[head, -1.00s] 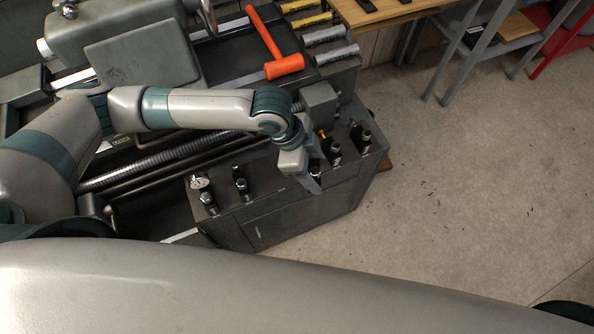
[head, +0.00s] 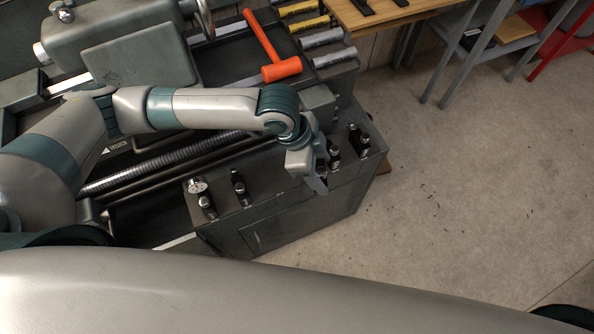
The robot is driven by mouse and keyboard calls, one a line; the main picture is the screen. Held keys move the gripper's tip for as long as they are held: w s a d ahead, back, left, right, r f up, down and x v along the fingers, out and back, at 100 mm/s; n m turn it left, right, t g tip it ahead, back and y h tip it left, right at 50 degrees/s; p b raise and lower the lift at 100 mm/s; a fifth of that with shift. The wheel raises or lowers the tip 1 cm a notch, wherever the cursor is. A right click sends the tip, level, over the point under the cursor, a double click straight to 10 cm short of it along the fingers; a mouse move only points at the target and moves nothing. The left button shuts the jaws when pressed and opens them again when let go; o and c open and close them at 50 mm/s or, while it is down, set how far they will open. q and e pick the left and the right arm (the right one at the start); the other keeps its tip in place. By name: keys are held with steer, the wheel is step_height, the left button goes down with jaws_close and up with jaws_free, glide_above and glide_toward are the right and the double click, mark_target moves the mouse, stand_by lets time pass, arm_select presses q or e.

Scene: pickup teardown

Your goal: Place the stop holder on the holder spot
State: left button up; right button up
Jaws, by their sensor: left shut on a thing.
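My left gripper (head: 319,182) is over the front edge of the grey machine's end cabinet (head: 285,215). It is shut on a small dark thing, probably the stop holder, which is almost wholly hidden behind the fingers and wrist. Several black holders stand on the cabinet top: one with a round dial (head: 205,200) and another (head: 240,188) to the left of the gripper, and one (head: 333,148) and another (head: 358,140) to its right. I cannot make out the holder spot, and the wrist covers part of the top. My right gripper is not in view.
A long screw (head: 165,162) runs along the machine behind the cabinet. An orange mallet (head: 275,55) lies behind my forearm, beside several tool handles (head: 322,38). A wooden-topped table (head: 380,12) stands at the back.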

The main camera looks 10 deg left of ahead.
arm_select(q)
steer(key=w+a+r+n+t+y, duration=0.2)
steer(key=w+a+r+n, duration=0.4)
steer(key=a+r+n, duration=0.2)
steer(key=w+a+r+n+t+y+b, duration=0.1)
steer(key=w+a+r+n+t+y, duration=0.1)
steer(key=w+a+r+n, duration=0.4)
steer(key=a+r+n, duration=0.3)
steer(key=a+r, duration=0.2)
steer(key=shift+a+r, duration=0.2)
steer(key=shift+a, duration=0.05)
steer(key=shift+s+a, duration=0.15)
